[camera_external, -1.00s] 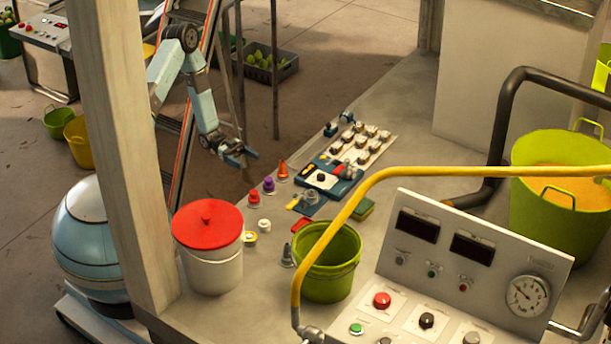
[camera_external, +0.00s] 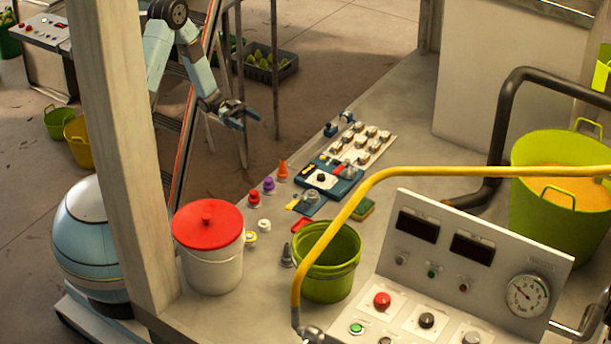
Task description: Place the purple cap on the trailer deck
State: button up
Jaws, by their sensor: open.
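The small purple cap (camera_external: 268,183) stands on the trailer deck (camera_external: 400,120), in a row between a red cap and an orange cone. It seems to sit on a small grey base; the join is too small to make out. My gripper (camera_external: 249,112) is open and empty. It hangs in the air beyond the deck's left edge, above and behind the purple cap in the picture, well apart from it.
The red cap (camera_external: 254,196) and orange cone (camera_external: 283,169) flank the purple one closely. A blue tool tray (camera_external: 335,185), a green bucket (camera_external: 327,262) and a white bucket with a red lid (camera_external: 207,250) stand nearby. A yellow rail (camera_external: 400,174) crosses in front. Bare deck lies at the back.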

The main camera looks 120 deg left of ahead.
jog(key=w+a+f+n+g+y, duration=0.1)
jog(key=w+a+n+g+y, duration=0.15)
jog(key=w+a+y, duration=0.4)
jog(key=n+g+h, duration=0.3)
jog(key=n+g, duration=0.1)
jog(key=g, duration=0.9)
send_over(269, 179)
jog(key=f, duration=1.1)
jog(key=shift+s+d+f, duration=0.25)
jog(key=shift+s+d, duration=0.05)
jog(key=shift+s, duration=0.05)
jog(key=shift+w+a+f, duration=0.1)
jog(key=shift+f, duration=0.9)
jog(key=shift+w+a+f, duration=0.1)
jog(key=shift+a+f, duration=0.05)
jog(key=shift+f, duration=0.85)
jog(key=shift+w+a+f, duration=0.1)
jog(key=shift+f, duration=0.9)
jog(key=shift+r, duration=0.1)
jog(key=c, duration=1.3)
